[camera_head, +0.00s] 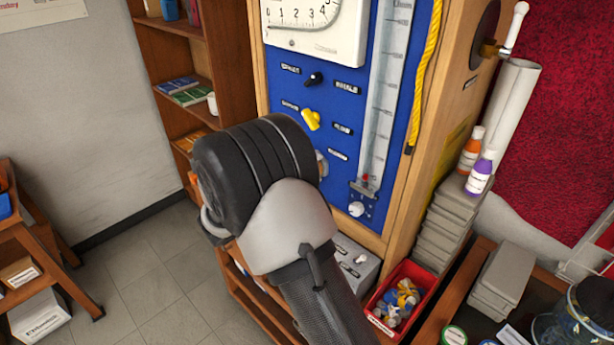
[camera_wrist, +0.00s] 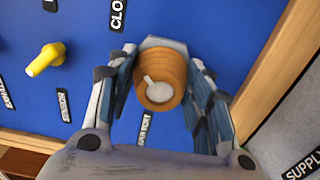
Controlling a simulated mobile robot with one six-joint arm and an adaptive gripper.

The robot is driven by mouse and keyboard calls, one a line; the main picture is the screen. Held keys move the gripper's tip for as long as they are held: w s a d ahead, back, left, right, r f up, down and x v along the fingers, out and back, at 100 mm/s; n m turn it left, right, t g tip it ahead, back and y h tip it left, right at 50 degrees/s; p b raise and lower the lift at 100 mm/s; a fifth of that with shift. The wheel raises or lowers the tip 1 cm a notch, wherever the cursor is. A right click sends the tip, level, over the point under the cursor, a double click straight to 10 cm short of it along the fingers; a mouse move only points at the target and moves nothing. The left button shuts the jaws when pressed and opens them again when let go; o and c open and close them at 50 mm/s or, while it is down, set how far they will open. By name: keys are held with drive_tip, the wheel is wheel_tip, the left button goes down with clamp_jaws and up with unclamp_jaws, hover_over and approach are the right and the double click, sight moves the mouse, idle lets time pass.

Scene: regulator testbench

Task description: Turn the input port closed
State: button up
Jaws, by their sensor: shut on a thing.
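The input port (camera_wrist: 160,78) is a round, orange-brown fitting with a pale disc at its centre and a grey, angular collar behind it, on the blue panel (camera_wrist: 225,30). A small pale bar on the disc points up and left. A label (camera_wrist: 145,128) ending in what looks like "PORT" is partly hidden below it. My gripper (camera_wrist: 163,60) has one finger on each side of the fitting and is shut on it. In the head view my arm hides the port and most of my gripper.
A yellow knob (camera_wrist: 45,60) stands out left of my gripper; it also shows in the head view (camera_head: 311,119), below a black knob (camera_head: 314,79). A wooden frame (camera_wrist: 285,60) edges the panel. A red bin (camera_head: 403,300) and grey box (camera_head: 354,262) are below.

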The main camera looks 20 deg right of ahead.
idle(0.4)
drive_tip(key=o, duration=1)
drive_tip(key=shift+o, duration=0.2)
drive_tip(key=v, duration=1.2)
